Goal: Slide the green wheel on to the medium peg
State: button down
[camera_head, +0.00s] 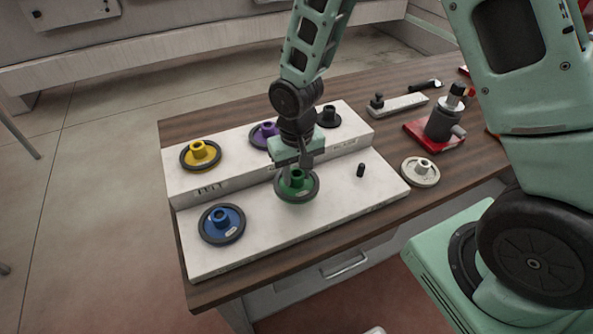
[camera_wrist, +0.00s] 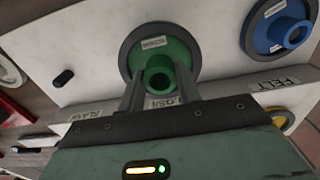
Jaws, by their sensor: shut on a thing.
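The green wheel (camera_head: 290,195) has a dark rim and a raised green hub. It is over the middle of the front, lower step of the white two-step board (camera_head: 240,258). My gripper (camera_head: 299,172) points down and is shut on the hub; in the wrist view my fingers (camera_wrist: 160,90) flank the hub of the green wheel (camera_wrist: 160,50). I cannot tell whether the wheel rests on the board or is around a peg. A bare black peg (camera_head: 361,170) stands to its right on the same step, also in the wrist view (camera_wrist: 63,77). No visible label marks it as medium.
A blue wheel (camera_head: 221,224) is left on the front step. Yellow (camera_head: 200,153), purple (camera_head: 264,135) and black (camera_head: 328,117) wheels are on the raised back step. A cream wheel (camera_head: 420,171) lies on the wooden table, near a red-based tool (camera_head: 440,125).

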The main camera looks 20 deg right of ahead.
aim_at(296, 185)
jog(key=shift+f+b, duration=1.85)
jog(key=shift+f, duration=0.55)
jog(key=c, duration=0.9)
grip_release()
notch_tip(296, 185, up, 17)
jog(key=b, duration=0.2)
jog(key=shift+r, duration=0.2)
